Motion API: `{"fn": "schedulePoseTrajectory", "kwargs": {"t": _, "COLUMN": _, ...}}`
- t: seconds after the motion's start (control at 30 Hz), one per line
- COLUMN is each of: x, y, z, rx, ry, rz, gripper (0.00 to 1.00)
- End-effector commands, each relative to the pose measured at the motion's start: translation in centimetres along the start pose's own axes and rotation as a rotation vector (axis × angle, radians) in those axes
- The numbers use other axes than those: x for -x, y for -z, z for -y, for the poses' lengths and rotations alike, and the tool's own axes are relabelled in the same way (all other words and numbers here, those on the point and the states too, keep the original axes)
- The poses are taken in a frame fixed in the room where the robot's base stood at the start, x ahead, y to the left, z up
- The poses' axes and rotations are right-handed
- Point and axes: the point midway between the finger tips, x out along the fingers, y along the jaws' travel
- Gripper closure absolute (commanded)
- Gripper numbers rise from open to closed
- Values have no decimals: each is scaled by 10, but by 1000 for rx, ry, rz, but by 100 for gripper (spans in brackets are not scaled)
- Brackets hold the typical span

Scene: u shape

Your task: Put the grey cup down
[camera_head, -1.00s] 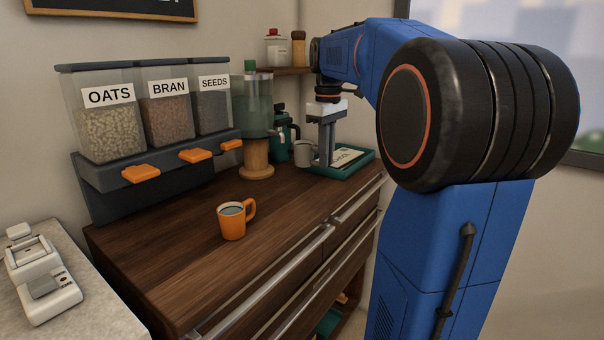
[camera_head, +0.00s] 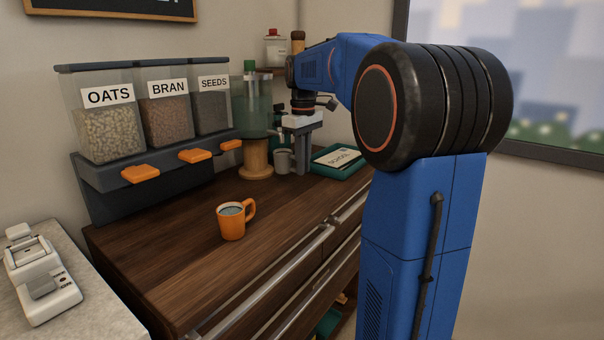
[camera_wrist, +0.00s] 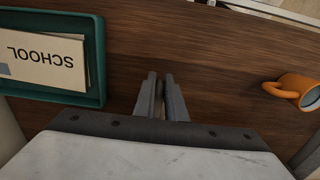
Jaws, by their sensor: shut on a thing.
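The grey cup (camera_head: 283,161) is upright at the back of the wooden counter, in the head view. My gripper (camera_head: 302,168) points straight down at the cup's right side and is shut on it. Whether it holds the handle or the wall is too small to tell. The cup's base is near the counter top; I cannot tell whether it touches. In the wrist view my gripper (camera_wrist: 161,78) shows its two fingers close together over the wood, and the cup is not clearly seen there.
A green tray (camera_head: 350,171) with a SCHOOL card (camera_head: 338,157) lies right of the cup. A wooden-based blender-like jar (camera_head: 257,160) stands close on its left. An orange mug (camera_head: 232,220) stands nearer the front. Bare counter (camera_head: 200,265) surrounds the mug.

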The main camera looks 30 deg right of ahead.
Motion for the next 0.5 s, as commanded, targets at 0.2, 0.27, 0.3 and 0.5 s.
{"fn": "schedulePoseTrajectory", "kwargs": {"t": 0.2, "x": -28, "y": 2, "z": 0, "rx": 1, "ry": 1, "rz": 1, "gripper": 100}}
{"fn": "schedulePoseTrajectory", "kwargs": {"t": 0.27, "x": -30, "y": 4, "z": 0, "rx": 0, "ry": 0, "rz": 0, "gripper": 100}}
{"fn": "schedulePoseTrajectory", "kwargs": {"t": 0.3, "x": -31, "y": 4, "z": 0, "rx": 0, "ry": 0, "rz": 0, "gripper": 100}}
{"fn": "schedulePoseTrajectory", "kwargs": {"t": 0.5, "x": -31, "y": 4, "z": 0, "rx": 0, "ry": 0, "rz": 0, "gripper": 100}}
